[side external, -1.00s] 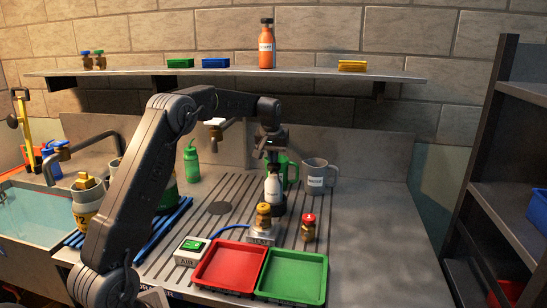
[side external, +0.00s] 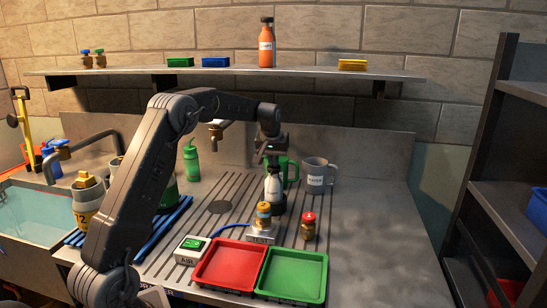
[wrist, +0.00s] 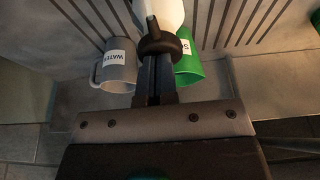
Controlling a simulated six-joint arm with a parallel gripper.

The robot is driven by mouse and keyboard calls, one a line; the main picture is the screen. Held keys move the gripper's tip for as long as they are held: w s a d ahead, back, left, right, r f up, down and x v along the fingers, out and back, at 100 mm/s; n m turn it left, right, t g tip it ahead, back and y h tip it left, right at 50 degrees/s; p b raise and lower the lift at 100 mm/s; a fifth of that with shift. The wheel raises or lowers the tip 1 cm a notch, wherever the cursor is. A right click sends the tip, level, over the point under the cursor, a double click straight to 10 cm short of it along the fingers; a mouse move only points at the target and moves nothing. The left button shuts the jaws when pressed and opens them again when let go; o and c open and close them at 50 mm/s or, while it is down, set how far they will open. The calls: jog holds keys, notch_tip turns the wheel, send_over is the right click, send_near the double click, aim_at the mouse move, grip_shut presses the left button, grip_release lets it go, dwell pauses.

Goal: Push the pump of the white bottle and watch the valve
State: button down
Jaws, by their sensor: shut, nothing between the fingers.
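The white bottle (side external: 273,187) stands upright on the grooved worktop, with a dark pump top. My gripper (side external: 272,166) is above it, pointing down, with its fingers together at the pump. In the wrist view my gripper (wrist: 158,85) is shut and empty, its tips at the dark pump collar (wrist: 160,46); the white body (wrist: 168,12) shows beyond. Whether the pump is pressed down cannot be told. The brass valve (side external: 263,213) sits upright on the TEST stand (side external: 261,235) in front of the bottle; a pale bluish band shows on its upper part.
A red-topped valve (side external: 309,228), red tray (side external: 229,264), green tray (side external: 291,275) and AIR box (side external: 191,249) are in front. The worktop's right side is clear.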

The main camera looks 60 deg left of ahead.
aim_at(272, 172)
notch_tip(272, 172, up, 4)
jog(key=shift+f, duration=0.15)
jog(key=v, duration=1)
jog(key=shift+r, duration=0.2)
